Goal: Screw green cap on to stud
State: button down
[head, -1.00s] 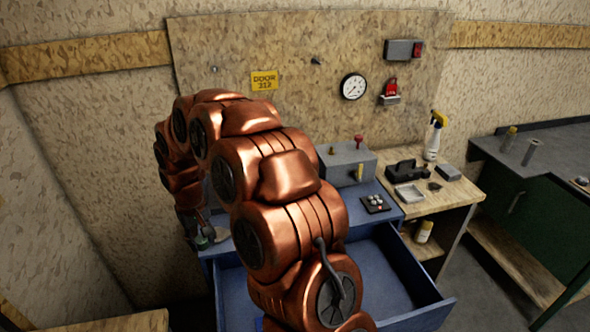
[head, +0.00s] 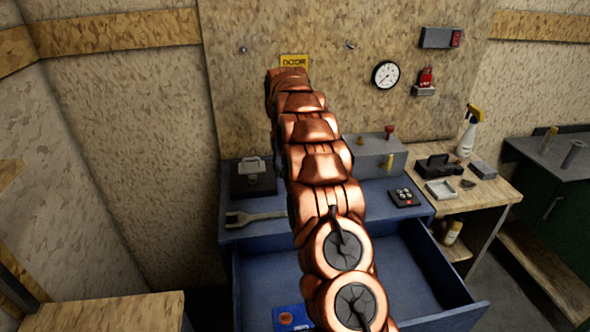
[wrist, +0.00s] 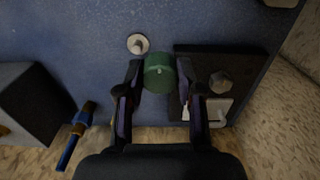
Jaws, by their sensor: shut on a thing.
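The green cap (wrist: 160,72) is between the two fingers of my gripper (wrist: 161,80) in the wrist view, with a finger on each side. A pale round peg (wrist: 138,44), which looks like the stud, stands on the blue bench top just above and left of the cap in that view. The cap appears apart from the peg; its height above the bench is hard to tell. In the head view my own arm hides the gripper, the cap and the peg.
A dark plate (wrist: 247,65) with a hex-shaped part lies right of the gripper; it also shows in the head view (head: 240,184). A grey box (wrist: 30,100) and a blue-and-brass item (wrist: 76,136) lie left. A wrench (head: 255,217) lies before the plate. The blue drawer (head: 440,268) is open.

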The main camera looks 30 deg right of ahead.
jog(key=shift+w+d+f+b, duration=0.1)
jog(key=shift+d+b, duration=0.25)
jog(key=shift+d, duration=1.8)
jog(key=shift+f, duration=0.2)
jog(key=shift+f+b, duration=1.45)
jog(key=shift+f, duration=1.3)
jog(key=shift+f+b, duration=0.65)
jog(key=shift+f, duration=0.5)
